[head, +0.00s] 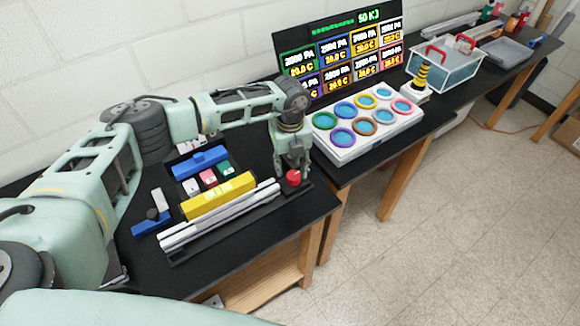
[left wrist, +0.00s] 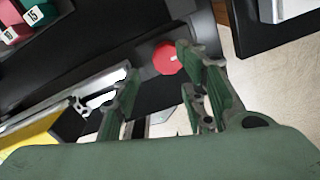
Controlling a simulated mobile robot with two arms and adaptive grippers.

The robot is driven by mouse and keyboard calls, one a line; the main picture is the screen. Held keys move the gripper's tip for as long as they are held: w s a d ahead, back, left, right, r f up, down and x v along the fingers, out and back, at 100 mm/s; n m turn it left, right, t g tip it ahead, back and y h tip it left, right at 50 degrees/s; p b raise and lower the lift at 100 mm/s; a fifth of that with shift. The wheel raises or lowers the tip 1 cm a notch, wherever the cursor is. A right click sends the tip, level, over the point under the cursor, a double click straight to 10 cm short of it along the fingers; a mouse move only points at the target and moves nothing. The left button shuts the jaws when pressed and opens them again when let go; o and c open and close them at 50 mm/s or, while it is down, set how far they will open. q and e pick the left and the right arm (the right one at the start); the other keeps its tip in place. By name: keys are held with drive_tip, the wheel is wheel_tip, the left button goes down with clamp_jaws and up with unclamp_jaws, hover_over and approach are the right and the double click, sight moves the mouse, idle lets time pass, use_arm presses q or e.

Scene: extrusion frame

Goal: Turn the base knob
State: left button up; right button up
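The base knob is a red round knob (head: 293,177) at the front right corner of the near black table, by the end of the extrusion bars. My left gripper (head: 292,163) points down over it, with its fingers apart. My right gripper is not in view.
Silver extrusion bars (head: 222,214) and a yellow block (head: 218,195) lie left of the knob. A blue block (head: 200,162) is behind them. A white panel with coloured rings (head: 345,152) stands on the table to the right, before a display board (head: 322,75).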

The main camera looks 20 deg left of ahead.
sight(290, 175)
use_arm(q)
drive_tip(key=shift+r, duration=0.4)
drive_tip(key=shift+w+a+r, duration=0.1)
drive_tip(key=shift+w+r, duration=0.05)
drive_tip(key=shift+w, duration=0.05)
drive_tip(key=shift+w+r, duration=0.25)
drive_tip(key=shift+r, duration=0.45)
drive_tip(key=shift+s+r, duration=0.25)
drive_tip(key=shift+r, duration=0.6)
drive_tip(key=shift+w, duration=0.1)
